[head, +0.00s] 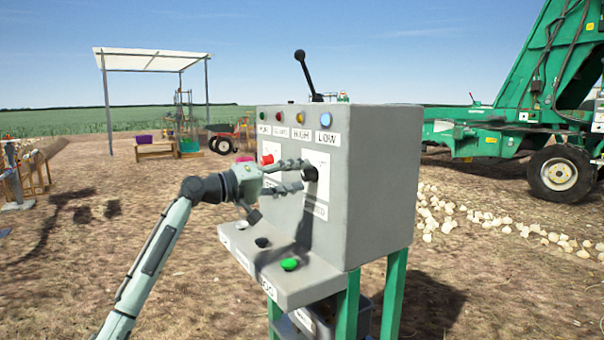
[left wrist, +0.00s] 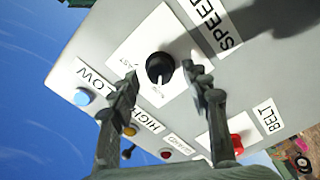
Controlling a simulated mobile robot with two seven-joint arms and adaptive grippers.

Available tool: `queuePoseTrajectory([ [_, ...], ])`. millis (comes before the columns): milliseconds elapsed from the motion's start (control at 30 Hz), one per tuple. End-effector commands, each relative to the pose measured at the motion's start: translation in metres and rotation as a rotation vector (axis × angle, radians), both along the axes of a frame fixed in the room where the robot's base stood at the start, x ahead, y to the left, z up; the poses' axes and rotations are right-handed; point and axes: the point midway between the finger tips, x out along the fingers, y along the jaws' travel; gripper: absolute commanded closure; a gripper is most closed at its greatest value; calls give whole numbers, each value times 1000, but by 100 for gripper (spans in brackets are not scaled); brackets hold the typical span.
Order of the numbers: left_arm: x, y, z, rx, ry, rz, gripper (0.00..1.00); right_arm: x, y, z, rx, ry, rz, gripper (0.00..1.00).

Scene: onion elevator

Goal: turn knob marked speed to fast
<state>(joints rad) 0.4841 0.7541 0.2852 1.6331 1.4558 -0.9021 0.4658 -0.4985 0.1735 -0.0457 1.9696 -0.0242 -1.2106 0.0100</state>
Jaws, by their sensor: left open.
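The black speed knob (head: 310,173) sits on a white plate on the face of the grey control box (head: 379,170). In the left wrist view the knob (left wrist: 160,67) has the SPEED label (left wrist: 216,22) beside its plate; small lettering around the knob is hard to read, and I cannot tell its setting. My left gripper (head: 302,175) is open at the knob. In the left wrist view its fingers (left wrist: 164,75) are on either side of the knob, with gaps visible; contact is unclear. My right gripper is not in view.
A red button (left wrist: 238,145) is near one finger, by the BELT label (left wrist: 267,115). Coloured lights and a black lever (head: 307,75) are at the box top. A green button (head: 289,264) is on the lower ledge. Green machinery (head: 520,90) stands behind right.

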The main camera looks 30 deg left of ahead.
Motion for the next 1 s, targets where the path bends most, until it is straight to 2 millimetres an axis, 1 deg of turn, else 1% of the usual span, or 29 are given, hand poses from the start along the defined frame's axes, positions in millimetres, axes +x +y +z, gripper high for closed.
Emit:
queuePoseTrajectory([
  [33,5,-2,2,-1,-1,0,53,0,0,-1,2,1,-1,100],
  [133,11,-5,1,0,-1,0,53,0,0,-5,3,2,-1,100],
  [400,13,-6,-1,1,0,1,53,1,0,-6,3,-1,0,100],
  [433,13,-6,-1,1,1,0,54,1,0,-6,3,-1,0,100],
  [800,12,-6,-1,1,1,0,100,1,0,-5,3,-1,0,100],
  [1000,12,-6,-1,10,-3,0,100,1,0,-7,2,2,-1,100],
])
